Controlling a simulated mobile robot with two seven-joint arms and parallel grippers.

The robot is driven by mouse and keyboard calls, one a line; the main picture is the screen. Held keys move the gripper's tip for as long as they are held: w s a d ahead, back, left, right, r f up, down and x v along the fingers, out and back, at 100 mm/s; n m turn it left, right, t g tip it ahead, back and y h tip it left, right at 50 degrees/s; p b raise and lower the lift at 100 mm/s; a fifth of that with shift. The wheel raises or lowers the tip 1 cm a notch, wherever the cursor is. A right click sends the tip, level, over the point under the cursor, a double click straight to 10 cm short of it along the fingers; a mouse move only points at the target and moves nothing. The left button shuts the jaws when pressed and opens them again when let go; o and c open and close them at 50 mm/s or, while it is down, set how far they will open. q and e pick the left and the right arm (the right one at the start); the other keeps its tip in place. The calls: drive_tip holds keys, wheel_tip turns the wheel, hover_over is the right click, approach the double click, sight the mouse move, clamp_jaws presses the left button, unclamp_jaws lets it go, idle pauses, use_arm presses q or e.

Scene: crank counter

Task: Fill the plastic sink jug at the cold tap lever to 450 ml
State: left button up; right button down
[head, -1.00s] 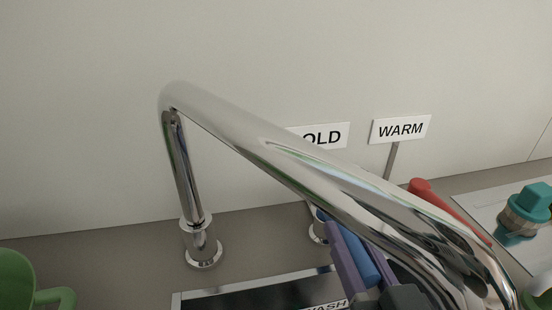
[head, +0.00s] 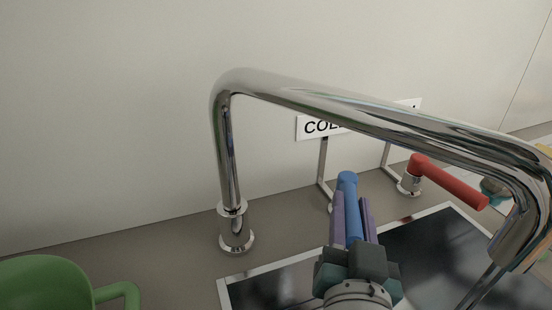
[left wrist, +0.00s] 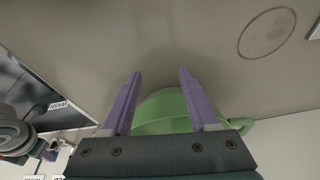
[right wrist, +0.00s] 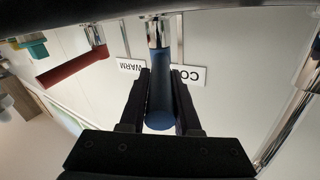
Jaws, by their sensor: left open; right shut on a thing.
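The cold tap's blue lever (head: 347,180) stands in front of the COLD sign (head: 317,127). My right gripper (head: 352,207) is shut on this lever, with a finger on each side; the right wrist view also shows the blue lever (right wrist: 160,105) between the fingers. The chrome spout (head: 350,108) crosses the head view to the right. A thin grey streak (head: 482,286) below its mouth may be water. My left gripper (left wrist: 160,75) is open and empty above a green vessel with a handle (left wrist: 165,110). I cannot tell whether that vessel is the jug; no fill level shows.
The green vessel (head: 45,280) stands on the counter at lower left. The red lever (head: 448,182) is right of the blue one, behind the spout's line. The dark sink (head: 425,255) lies below. Bare counter shows between vessel and spout base (head: 236,235).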

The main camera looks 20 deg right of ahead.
idle(0.3)
drive_tip(key=c, duration=0.6)
unclamp_jaws()
